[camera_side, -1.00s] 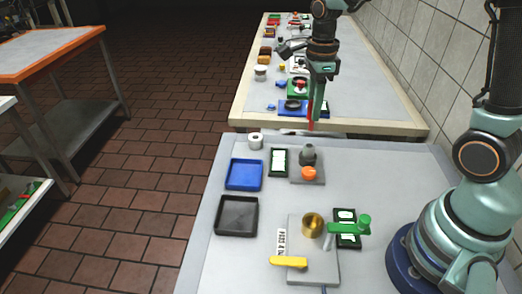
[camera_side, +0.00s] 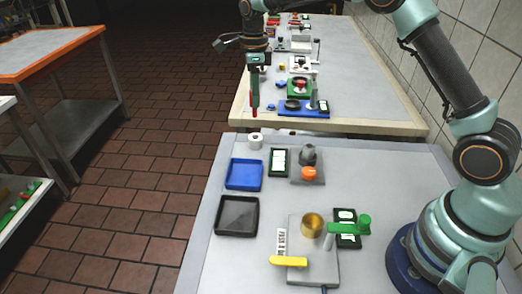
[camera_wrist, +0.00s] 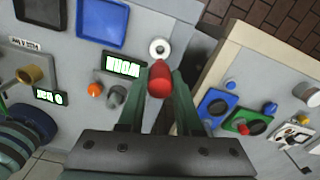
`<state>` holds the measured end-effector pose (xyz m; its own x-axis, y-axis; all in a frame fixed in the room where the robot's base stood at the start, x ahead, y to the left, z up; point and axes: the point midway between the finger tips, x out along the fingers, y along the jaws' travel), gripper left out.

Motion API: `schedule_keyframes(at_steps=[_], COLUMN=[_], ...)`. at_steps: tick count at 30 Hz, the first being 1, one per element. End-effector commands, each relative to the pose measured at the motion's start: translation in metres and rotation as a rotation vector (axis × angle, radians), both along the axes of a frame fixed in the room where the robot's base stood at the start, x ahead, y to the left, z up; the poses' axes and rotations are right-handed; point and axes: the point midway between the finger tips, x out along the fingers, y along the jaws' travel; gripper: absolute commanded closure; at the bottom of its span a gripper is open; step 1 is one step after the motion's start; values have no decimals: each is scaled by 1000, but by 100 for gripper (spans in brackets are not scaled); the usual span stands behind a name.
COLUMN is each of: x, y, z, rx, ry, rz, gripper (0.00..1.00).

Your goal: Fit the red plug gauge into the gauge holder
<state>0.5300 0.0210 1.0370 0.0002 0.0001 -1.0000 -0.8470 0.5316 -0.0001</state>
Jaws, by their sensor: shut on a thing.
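The red plug gauge (camera_side: 254,112) hangs below my gripper (camera_side: 254,92) in the side view. In the wrist view its red rounded end (camera_wrist: 160,80) shows between the two fingers of my gripper (camera_wrist: 157,90), which is shut on it. A white round piece with a dark centre hole (camera_side: 255,141) stands at the far edge of the near bench. It also shows in the wrist view (camera_wrist: 159,48), just beyond the gauge's end. It may be the gauge holder, but I cannot tell for sure. In the side view my gripper is above that white piece.
A blue tray (camera_side: 244,175), a black tray (camera_side: 237,216) and a green-lit display (camera_side: 279,162) lie near the white piece. A grey fixture with an orange knob (camera_side: 309,174) stands to the right. A second bench (camera_side: 350,75) with several fixtures lies beyond a gap.

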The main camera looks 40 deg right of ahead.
Motion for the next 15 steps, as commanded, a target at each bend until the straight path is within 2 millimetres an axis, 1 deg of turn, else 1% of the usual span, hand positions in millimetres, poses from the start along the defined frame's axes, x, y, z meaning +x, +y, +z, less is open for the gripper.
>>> schedule_keyframes(at_steps=[10, 15], x=[0, 0], y=[0, 0], z=[-1, -10], rx=[0, 0], ry=[0, 2], rz=[0, 0], gripper=[100, 100])
